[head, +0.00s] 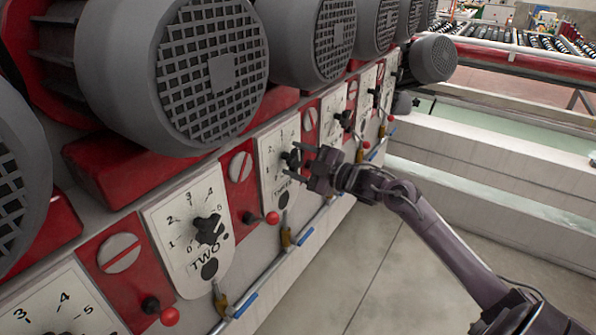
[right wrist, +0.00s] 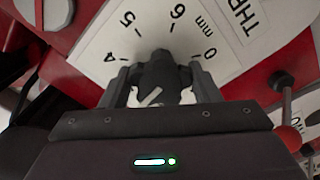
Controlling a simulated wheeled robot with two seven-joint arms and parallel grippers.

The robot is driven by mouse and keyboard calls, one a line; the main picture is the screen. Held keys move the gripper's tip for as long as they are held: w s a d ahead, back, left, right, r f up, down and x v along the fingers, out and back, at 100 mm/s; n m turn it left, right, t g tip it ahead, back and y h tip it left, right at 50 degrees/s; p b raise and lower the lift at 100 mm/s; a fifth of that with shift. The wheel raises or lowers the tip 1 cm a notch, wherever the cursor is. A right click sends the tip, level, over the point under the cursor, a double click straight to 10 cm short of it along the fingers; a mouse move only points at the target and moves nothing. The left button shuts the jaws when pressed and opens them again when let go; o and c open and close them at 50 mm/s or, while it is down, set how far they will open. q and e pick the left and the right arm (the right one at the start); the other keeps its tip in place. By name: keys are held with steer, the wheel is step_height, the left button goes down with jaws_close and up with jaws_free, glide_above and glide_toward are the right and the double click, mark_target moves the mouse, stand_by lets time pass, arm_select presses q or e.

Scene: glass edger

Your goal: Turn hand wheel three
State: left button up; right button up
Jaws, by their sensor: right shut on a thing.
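Hand wheel three is a black knob (head: 291,157) on the white dial plate in the middle of the row in the head view. My right gripper (head: 303,163) reaches it from the right. In the right wrist view the knob (right wrist: 158,72) sits between the two fingers of my right gripper (right wrist: 161,80), which is shut on it. A pale mark shows on the knob. The plate (right wrist: 225,40) around it reads 4, 5, 6, 0, "mm" and part of "THREE". The fingers hide part of the knob. My left gripper is not in view.
Hand wheel two (head: 208,229) is on the nearer plate to the left. A red ball lever (head: 271,218) sticks out beside plate three; one also shows in the wrist view (right wrist: 289,137). Large grey motors (head: 213,70) overhang the plates. Blue-handled valves (head: 305,237) line the lower edge. Floor to the right is clear.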

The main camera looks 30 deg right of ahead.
steer(key=n+b, duration=0.1)
steer(key=b, duration=0.1)
steer(key=n+b, duration=0.4)
steer(key=shift+f, duration=0.25)
steer(key=shift+r+n+b, duration=0.2)
steer(key=shift+n+b, duration=1.45)
steer(key=shift+n, duration=0.05)
steer(key=o, duration=1)
steer(key=shift+s, duration=0.1)
steer(key=shift+s+d+f, duration=0.1)
steer(key=shift+s+d, duration=0.15)
steer(key=shift+s, duration=0.25)
steer(key=b+v, duration=0.1)
steer(key=v, duration=0.5)
steer(key=shift+s+b, duration=0.25)
steer(key=shift+b, duration=0.15)
